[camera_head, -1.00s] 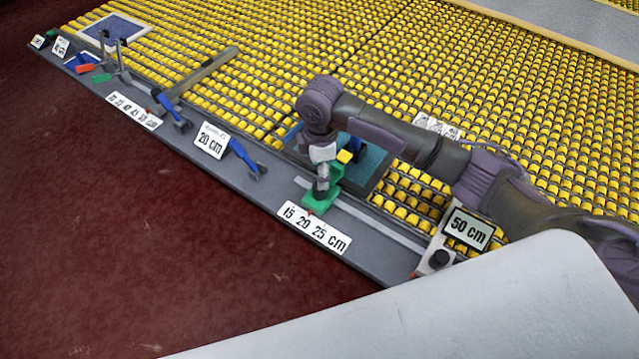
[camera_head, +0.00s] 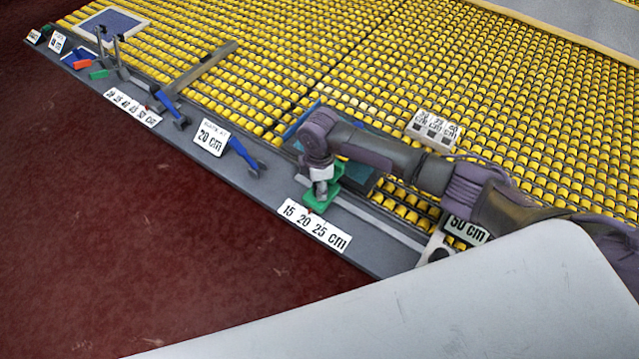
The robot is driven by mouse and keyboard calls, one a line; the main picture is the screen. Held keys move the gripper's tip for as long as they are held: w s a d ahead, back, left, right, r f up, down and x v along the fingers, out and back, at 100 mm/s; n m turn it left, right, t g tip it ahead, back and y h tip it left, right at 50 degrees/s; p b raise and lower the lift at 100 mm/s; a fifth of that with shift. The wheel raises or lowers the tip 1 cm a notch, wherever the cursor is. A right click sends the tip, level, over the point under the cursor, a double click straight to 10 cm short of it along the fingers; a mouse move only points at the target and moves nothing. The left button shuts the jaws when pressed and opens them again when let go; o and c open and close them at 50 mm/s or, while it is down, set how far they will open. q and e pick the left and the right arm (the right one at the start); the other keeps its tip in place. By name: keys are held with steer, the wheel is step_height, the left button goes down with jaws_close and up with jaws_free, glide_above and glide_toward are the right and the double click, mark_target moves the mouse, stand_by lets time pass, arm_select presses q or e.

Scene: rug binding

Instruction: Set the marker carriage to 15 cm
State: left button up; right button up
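The green marker carriage (camera_head: 321,202) sits on the grey rail at the left end of its track, just above the white scale plate reading 15 20 25 cm (camera_head: 314,227). A small red pointer shows at its lower edge, near the 15. My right gripper (camera_head: 320,187) comes down onto the carriage from above, its tip at the carriage. Its fingers are small and partly hidden, so I cannot tell whether they are closed on it. My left gripper is out of view.
A 20 cm sign (camera_head: 211,138) and a blue-handled tool (camera_head: 244,155) are left of the carriage. A 50 cm sign (camera_head: 466,229) stands right, partly behind my arm. A plate with several small squares (camera_head: 433,130) lies on the yellow rollers.

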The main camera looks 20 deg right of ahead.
steer(key=c, duration=0.5)
jaws_close()
steer(key=w+a+b, duration=0.1)
steer(key=w, duration=0.1)
steer(key=w+a+b, duration=0.1)
steer(key=w+a, duration=0.1)
steer(key=shift+f, duration=0.1)
steer(key=shift+w+a, duration=0.2)
steer(key=shift+a, duration=0.05)
steer(key=shift+s+r, duration=0.1)
steer(key=shift+r, duration=0.15)
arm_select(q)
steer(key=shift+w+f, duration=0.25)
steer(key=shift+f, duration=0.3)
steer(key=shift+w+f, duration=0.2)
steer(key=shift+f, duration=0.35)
arm_select(e)
steer(key=o, duration=0.8)
jaws_free()
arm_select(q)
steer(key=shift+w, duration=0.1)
arm_select(e)
steer(key=shift+o, duration=1.1)
steer(key=shift+f, duration=0.15)
